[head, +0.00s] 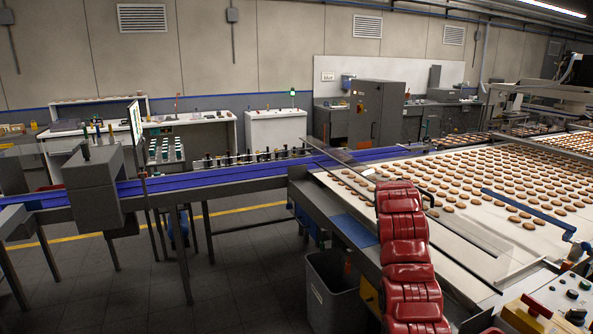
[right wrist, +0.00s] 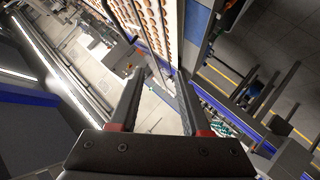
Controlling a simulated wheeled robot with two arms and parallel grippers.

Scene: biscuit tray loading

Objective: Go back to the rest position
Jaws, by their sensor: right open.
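My right arm, in red segments, rises from the bottom of the head view in front of the biscuit belt. Its gripper is mostly hidden behind the arm there. In the right wrist view my right gripper (right wrist: 160,74) has its two dark fingers apart, with nothing between them. Many biscuits (head: 470,180) lie in rows on the wide white belt (head: 345,200) at the right of the head view. Biscuits (right wrist: 151,25) also show beyond the fingers in the right wrist view, well apart from them. My left gripper is not in view.
A blue conveyor (head: 230,172) runs across the left, passing a grey box-shaped machine (head: 92,185). A grey bin (head: 333,290) stands on the floor beside the belt frame. A control panel (head: 565,300) is at the lower right. The floor (head: 240,270) at lower middle is clear.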

